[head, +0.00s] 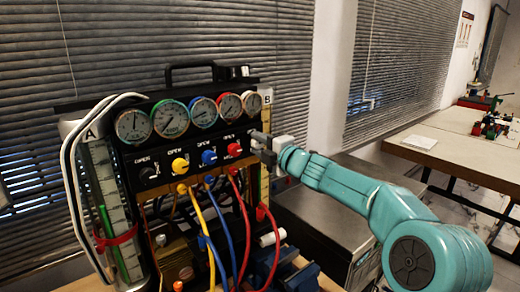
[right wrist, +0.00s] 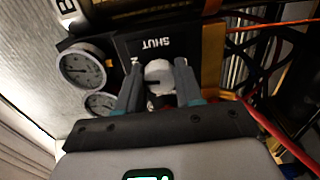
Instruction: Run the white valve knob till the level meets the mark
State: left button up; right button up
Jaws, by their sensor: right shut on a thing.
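The white valve knob (right wrist: 158,76) shows in the right wrist view between the two fingers of my right gripper (right wrist: 160,84), which is shut on it. In the head view the same gripper (head: 262,146) is at the right end of the valve panel and hides the knob. Gauge tube A (head: 103,190) stands at the left with a scale, a green column and a red band (head: 117,241) around it. Gauge tube B (head: 265,185) at the right is partly hidden; a red marker (head: 261,213) is on it. Its liquid level is not clear. My left gripper is not in view.
The black panel carries several round dials (head: 170,118) and black, yellow (head: 180,165), blue (head: 209,157) and red (head: 234,149) knobs. Coloured hoses (head: 238,225) hang below. A workbench (head: 460,140) stands far right.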

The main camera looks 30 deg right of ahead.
jog(key=shift+n, duration=0.7)
jog(key=shift+n+b, duration=0.3)
jog(key=o, duration=1)
jog(key=shift+o, duration=0.2)
jog(key=s+d+b, duration=0.1)
jog(key=s+b, duration=0.2)
jog(key=s, duration=1.3)
jog(key=shift+s+d, duration=0.15)
jog(key=shift+s, duration=0.05)
